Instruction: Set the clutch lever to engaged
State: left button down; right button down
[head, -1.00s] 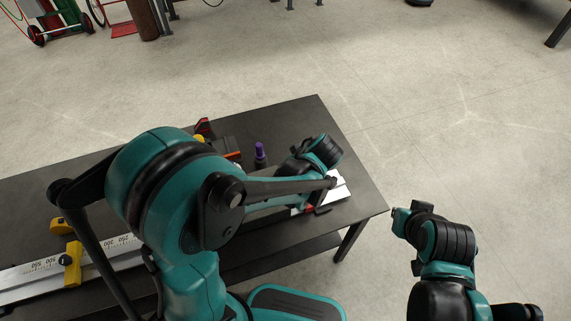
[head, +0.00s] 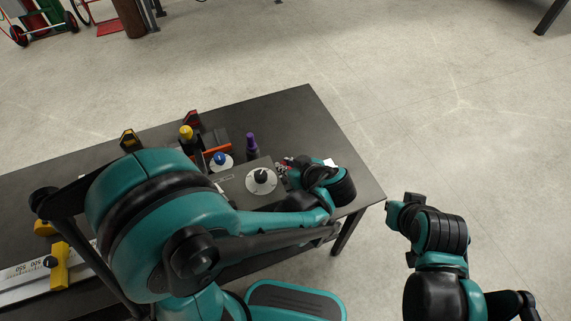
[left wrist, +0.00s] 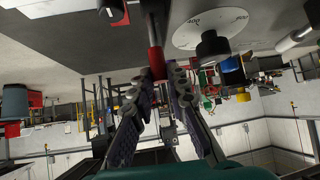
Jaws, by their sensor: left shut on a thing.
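In the left wrist view, my left gripper (left wrist: 162,82) is shut on the red-gripped end of a rod-like lever (left wrist: 156,58); I take this for the clutch lever. In the head view, my left gripper (head: 287,165) is at the right side of a grey machine box (head: 236,187). My left wrist and forearm hide most of the lever there. My right arm's end (head: 400,211) hangs off the table's right side, empty as far as I can see; its fingers cannot be made out.
The box has a white dial with a black knob (head: 262,180). A blue knob (head: 219,158), a yellow knob (head: 186,132) and a purple handle (head: 252,143) stand nearby. A yellow slider on a ruler (head: 58,265) is at left. Floor right of the dark table (head: 309,110) is clear.

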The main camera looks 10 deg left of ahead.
pick_arm(q)
jog(key=c, duration=1.5)
grip_release()
jog(key=shift+o, duration=0.2)
jog(key=v, duration=1.2)
jog(key=shift+f, duration=0.1)
jog(key=s+a+f+m+h, duration=0.1)
jog(key=s+a+m+h, duration=0.3)
jog(key=a, duration=1)
jog(key=m+h, duration=0.3)
jog(key=m, duration=0.2)
